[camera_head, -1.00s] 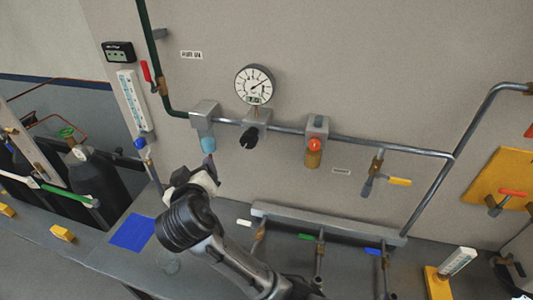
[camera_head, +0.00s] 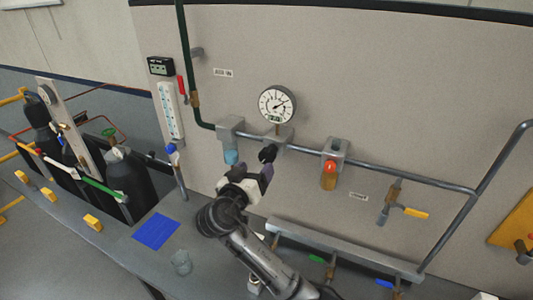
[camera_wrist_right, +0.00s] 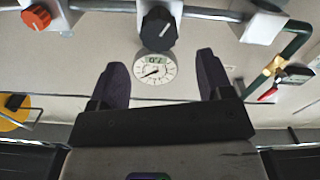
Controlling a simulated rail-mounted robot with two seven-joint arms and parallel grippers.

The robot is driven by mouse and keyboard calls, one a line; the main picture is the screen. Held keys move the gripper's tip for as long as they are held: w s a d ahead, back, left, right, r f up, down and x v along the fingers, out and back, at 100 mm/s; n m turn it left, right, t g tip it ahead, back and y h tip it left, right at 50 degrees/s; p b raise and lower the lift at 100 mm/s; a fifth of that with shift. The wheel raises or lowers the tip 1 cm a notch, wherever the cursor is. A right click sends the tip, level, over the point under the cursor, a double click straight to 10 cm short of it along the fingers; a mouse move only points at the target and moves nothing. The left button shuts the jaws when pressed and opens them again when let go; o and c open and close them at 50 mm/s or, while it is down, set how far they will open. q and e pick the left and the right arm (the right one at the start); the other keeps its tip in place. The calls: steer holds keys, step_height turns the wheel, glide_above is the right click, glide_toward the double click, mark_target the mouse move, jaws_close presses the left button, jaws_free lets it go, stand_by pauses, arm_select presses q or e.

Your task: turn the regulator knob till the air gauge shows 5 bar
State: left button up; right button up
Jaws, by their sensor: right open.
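The regulator knob (camera_head: 268,153) is black and sits on a grey block on the pipe. It also shows at the top of the right wrist view (camera_wrist_right: 158,28), with a pale pointer line. The round white air gauge (camera_head: 277,104) is above the knob, with a dark needle and a small display. It also shows in the right wrist view (camera_wrist_right: 156,71), upside down; I cannot read its value surely. My right gripper (camera_head: 254,169) is open and empty, just below the knob. In the right wrist view its fingers (camera_wrist_right: 160,62) are apart, and the knob lies beyond their tips. My left gripper is not in view.
A blue-bottomed unit (camera_head: 231,156) hangs left of the knob. An orange-topped unit (camera_head: 329,176) hangs to the right. A yellow-handled valve (camera_head: 415,212) is further right. Below is a grey manifold (camera_head: 340,248). A blue mat (camera_head: 157,231) and a glass (camera_head: 181,262) are on the bench.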

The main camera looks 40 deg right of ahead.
mark_target(265, 157)
steer(key=p+x, duration=0.1)
steer(key=x, duration=0.6)
steer(key=shift+w+d, duration=0.15)
steer(key=shift+d, duration=0.1)
steer(key=shift+c, duration=0.5)
